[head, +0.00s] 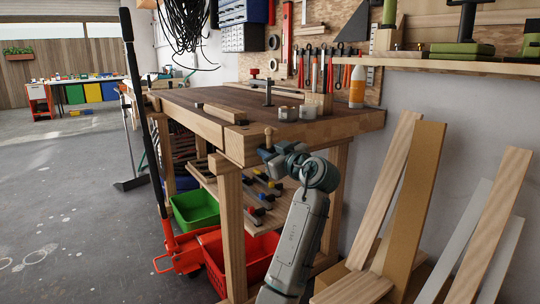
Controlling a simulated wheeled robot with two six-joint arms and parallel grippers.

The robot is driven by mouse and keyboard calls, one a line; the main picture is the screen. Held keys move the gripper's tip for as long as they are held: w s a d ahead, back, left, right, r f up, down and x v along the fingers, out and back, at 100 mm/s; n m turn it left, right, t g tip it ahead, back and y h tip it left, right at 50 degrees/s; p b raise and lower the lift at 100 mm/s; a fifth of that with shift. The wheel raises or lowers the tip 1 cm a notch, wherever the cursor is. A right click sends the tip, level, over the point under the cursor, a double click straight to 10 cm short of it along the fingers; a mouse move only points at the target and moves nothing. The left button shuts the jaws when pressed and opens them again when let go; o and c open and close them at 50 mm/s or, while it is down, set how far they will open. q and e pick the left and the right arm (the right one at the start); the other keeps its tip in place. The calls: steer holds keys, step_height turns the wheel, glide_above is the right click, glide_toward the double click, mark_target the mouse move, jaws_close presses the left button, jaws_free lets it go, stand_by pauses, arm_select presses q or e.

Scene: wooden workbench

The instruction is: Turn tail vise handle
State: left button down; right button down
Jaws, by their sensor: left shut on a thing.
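The wooden workbench (345,122) stands in the middle of the head view. Its tail vise (238,145) is a thick wooden block at the near corner of the bench. The vise handle shows as a short, light wooden bar with a knob (268,132), standing roughly upright beside the vise. My left gripper (267,150) is shut on the handle, just below this knob. The gripper hides the handle's lower part and the vise screw. My right gripper is not in view.
A wooden plank (225,113), metal cans (288,113) and a white-orange bottle (357,88) are on the benchtop. Clamps (262,184) lie on the shelf below, above a red crate (212,250). Boards (415,190) lean at the right. Open floor lies left.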

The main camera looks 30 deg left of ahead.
arm_select(q)
steer(key=shift+r, duration=0.1)
stand_by(0.3)
steer(key=c, duration=1.4)
jaws_free()
steer(key=shift+a, duration=0.1)
steer(key=shift+c, duration=0.2)
steer(key=shift+o, duration=1.2)
steer(key=shift+w+a, duration=0.1)
